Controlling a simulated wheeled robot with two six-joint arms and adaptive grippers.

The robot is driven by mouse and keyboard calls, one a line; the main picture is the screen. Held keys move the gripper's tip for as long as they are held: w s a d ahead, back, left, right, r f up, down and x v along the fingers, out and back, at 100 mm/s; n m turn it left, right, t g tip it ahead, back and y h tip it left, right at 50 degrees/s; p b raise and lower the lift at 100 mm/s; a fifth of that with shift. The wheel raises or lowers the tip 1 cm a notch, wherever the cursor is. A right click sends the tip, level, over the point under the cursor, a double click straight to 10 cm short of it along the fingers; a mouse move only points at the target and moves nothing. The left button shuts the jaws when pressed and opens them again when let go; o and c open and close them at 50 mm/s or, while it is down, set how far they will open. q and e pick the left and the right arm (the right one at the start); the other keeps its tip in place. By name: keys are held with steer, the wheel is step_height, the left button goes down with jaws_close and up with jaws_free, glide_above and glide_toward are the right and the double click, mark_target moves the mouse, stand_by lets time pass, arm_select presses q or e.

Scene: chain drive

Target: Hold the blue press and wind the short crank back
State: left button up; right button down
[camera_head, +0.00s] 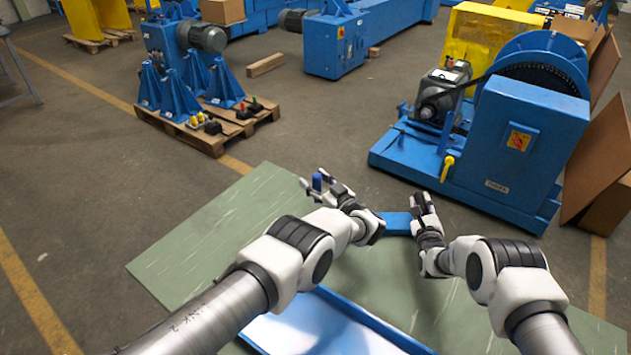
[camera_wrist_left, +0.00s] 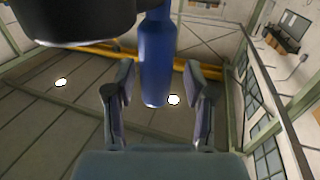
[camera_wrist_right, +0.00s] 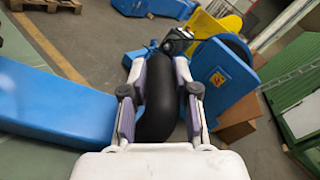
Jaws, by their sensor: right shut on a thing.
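A blue block-like body, which looks like the press (camera_head: 397,222), sits between my two arms; it is large at the left of the right wrist view (camera_wrist_right: 55,108). My right gripper (camera_head: 421,200) is shut on a thick black curved handle (camera_wrist_right: 160,100) beside this body. Whether the two join is hidden. My left gripper (camera_head: 318,186) is open, its fingers on either side of an upright blue cylinder (camera_head: 317,181), seemingly the crank's grip. In the left wrist view the cylinder (camera_wrist_left: 156,55) stands between the fingers with gaps on both sides. The crank's arm is not clearly visible.
A white, blue-edged panel (camera_head: 310,325) lies in front on a green mat (camera_head: 190,255). A blue machine with a large wheel (camera_head: 520,140) stands at the right. A pallet (camera_head: 215,140) with blue stands is at the back left.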

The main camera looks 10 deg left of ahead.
arm_select(q)
steer(key=shift+w+d, duration=0.1)
steer(key=shift+d, duration=0.05)
steer(key=shift+w+m+t+h, duration=0.2)
steer(key=shift+m+t+h, duration=0.4)
steer(key=shift+t, duration=0.1)
steer(key=w+d+m+h, duration=0.2)
steer(key=d+m+h, duration=0.1)
steer(key=m+h, duration=0.8)
steer(key=w+d+m+h, duration=0.25)
steer(key=m+h, duration=0.45)
steer(key=h, duration=0.7)
steer(key=v, duration=1.2)
steer(key=shift+s+d+f, duration=0.1)
steer(key=shift+s+d, duration=0.05)
steer(key=shift+d, duration=0.05)
steer(key=w+d+r+m+t+y, duration=0.2)
steer(key=w+d+r+m, duration=0.4)
steer(key=d+r+m, duration=0.4)
steer(key=r+m+t, duration=0.1)
steer(key=m, duration=0.5)
steer(key=shift+w+d+r, duration=0.2)
steer(key=shift+w+d, duration=0.05)
steer(key=shift+d, duration=0.05)
